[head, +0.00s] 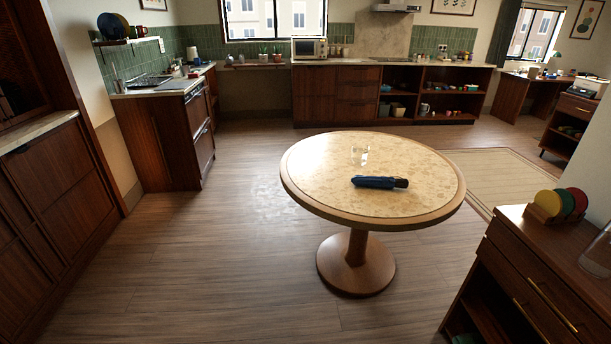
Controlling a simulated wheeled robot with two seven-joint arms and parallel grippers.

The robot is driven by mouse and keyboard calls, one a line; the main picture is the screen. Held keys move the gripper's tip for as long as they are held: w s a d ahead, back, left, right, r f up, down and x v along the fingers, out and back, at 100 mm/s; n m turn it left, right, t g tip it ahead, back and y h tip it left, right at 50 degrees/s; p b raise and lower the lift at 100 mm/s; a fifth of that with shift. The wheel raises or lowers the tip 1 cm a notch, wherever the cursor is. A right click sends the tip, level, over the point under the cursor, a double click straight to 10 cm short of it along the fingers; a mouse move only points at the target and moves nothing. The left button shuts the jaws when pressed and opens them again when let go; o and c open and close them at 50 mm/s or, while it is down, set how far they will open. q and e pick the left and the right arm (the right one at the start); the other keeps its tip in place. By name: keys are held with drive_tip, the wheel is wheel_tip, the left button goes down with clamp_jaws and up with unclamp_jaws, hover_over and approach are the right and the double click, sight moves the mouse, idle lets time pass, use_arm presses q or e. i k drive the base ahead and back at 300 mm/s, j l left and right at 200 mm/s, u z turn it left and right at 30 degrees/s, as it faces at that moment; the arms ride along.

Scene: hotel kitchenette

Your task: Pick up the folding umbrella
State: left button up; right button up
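A dark blue folding umbrella (374,182), folded up, lies flat on a round pedestal table (325,185) with a pale speckled top and wooden rim. It lies right of the table's middle, with its dark brown or black end pointing right. It is in full view with nothing covering it. Neither of my grippers shows in the head view.
A wooden cabinet (540,270) with coloured discs (557,204) on top is at the front right. The wooden floor (220,270) left of the table is clear. Counters line the back.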

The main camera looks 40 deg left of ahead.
sight(384, 182)
drive_tip(key=u, duration=0.65)
drive_tip(key=i+j+z, duration=0.55)
drive_tip(key=j+z, duration=0.3)
drive_tip(key=i+j+z, duration=0.25)
drive_tip(key=j, duration=0.3)
drive_tip(key=j+z, duration=0.6)
drive_tip(key=j, duration=0.25)
